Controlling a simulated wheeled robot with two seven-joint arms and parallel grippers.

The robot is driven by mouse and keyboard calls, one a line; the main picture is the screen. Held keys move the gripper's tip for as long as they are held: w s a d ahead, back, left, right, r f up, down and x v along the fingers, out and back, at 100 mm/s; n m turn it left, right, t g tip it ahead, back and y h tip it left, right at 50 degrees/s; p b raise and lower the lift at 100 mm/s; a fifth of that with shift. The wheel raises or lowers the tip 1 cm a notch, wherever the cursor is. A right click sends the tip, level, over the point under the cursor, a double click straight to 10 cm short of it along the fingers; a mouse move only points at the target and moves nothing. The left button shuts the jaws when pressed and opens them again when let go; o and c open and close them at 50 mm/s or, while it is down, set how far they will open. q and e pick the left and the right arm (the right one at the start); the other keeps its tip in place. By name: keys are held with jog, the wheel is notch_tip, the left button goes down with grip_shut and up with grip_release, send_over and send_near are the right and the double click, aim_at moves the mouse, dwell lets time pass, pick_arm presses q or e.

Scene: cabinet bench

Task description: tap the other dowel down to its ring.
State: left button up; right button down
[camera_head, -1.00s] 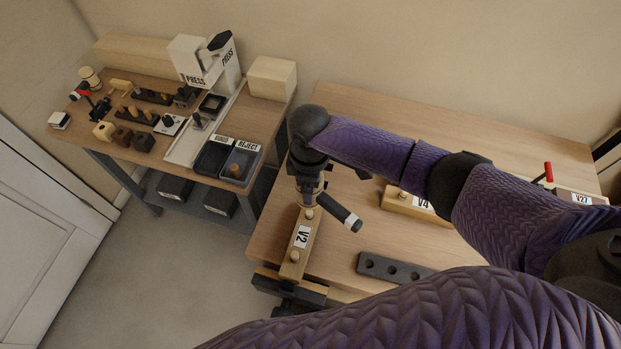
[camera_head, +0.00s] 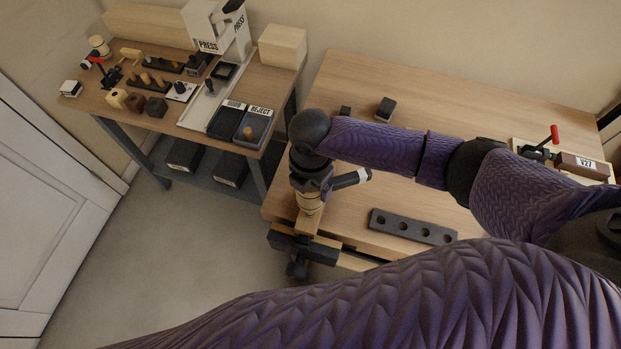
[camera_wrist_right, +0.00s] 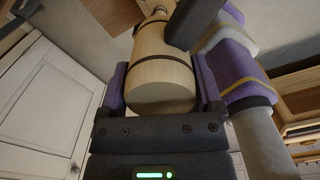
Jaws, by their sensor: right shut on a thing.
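My right gripper (camera_head: 312,180) is above the near left corner of the bench. It is shut on a pale wooden barrel-shaped piece with dark bands, which looks like a mallet head (camera_head: 309,204); the banded wood also fills the jaws in the right wrist view (camera_wrist_right: 162,82). The wooden block (camera_head: 307,224) clamped at the bench edge lies directly under the head. Its label and dowels are covered by the gripper and head, so I cannot tell whether the head touches a dowel. My left gripper is not in view.
A dark vise (camera_head: 302,248) is at the bench's front edge. A dark strip with holes (camera_head: 413,226) lies to the right. A block labelled V27 (camera_head: 583,163) sits beside a red-handled clamp (camera_head: 552,136). A side bench with trays (camera_head: 240,124) stands at the left.

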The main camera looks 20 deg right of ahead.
notch_tip(320, 180, down, 2)
jog(key=shift+f+b, duration=0.15)
jog(key=shift+b, duration=0.65)
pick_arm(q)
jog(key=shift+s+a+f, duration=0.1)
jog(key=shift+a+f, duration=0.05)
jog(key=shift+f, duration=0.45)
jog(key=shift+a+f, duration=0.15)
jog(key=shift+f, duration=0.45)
pick_arm(e)
jog(key=shift+r+p, duration=0.25)
jog(key=shift+p, duration=0.25)
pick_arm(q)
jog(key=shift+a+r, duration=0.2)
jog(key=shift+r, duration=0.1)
pick_arm(e)
jog(key=shift+f, duration=0.15)
notch_tip(320, 180, down, 3)
jog(key=b, duration=0.2)
jog(key=shift+b, duration=0.3)
pick_arm(q)
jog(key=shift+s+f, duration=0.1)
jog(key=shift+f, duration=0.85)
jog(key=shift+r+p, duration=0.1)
jog(key=shift+p, duration=0.2)
pick_arm(e)
jog(key=shift+r, duration=0.2)
